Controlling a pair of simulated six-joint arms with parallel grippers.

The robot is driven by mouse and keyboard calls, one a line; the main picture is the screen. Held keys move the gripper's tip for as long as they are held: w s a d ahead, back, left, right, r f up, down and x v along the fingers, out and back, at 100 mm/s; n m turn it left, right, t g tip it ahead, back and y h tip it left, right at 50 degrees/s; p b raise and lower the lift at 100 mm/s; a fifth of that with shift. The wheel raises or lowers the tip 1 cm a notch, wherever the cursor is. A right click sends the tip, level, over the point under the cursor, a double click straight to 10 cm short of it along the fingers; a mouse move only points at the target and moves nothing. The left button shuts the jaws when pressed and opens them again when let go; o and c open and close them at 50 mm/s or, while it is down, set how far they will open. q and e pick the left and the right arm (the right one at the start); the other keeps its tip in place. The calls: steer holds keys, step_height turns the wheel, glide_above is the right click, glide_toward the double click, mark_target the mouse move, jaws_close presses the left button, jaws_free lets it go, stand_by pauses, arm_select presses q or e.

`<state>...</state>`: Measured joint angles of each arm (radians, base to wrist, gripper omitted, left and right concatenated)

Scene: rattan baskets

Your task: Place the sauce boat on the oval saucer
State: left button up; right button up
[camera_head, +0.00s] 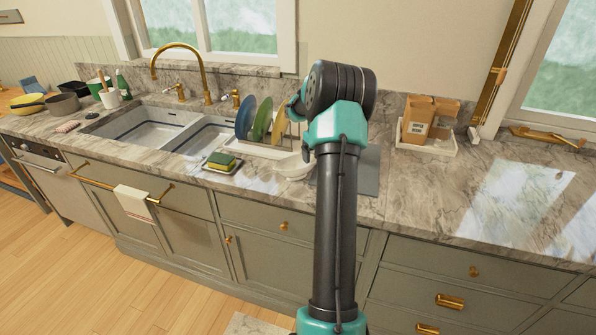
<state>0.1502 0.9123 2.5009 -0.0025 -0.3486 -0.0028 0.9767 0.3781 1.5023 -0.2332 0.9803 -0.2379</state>
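A white rounded dish (291,168) sits on the counter just left of my raised arm, in front of the dish rack. Its right side is hidden behind my arm. I cannot tell whether it is the sauce boat, the oval saucer or both together. No other piece that is clearly either one shows. One arm of mine rises through the middle of the view, and its far end is hidden behind its own joint. Neither gripper shows.
A dish rack with upright plates (262,118) stands behind the white dish. A sponge on a small tray (222,163) lies to its left, near the sink (150,130). A white tray with brown packages (427,140) stands right of my arm. The right counter (500,200) is clear.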

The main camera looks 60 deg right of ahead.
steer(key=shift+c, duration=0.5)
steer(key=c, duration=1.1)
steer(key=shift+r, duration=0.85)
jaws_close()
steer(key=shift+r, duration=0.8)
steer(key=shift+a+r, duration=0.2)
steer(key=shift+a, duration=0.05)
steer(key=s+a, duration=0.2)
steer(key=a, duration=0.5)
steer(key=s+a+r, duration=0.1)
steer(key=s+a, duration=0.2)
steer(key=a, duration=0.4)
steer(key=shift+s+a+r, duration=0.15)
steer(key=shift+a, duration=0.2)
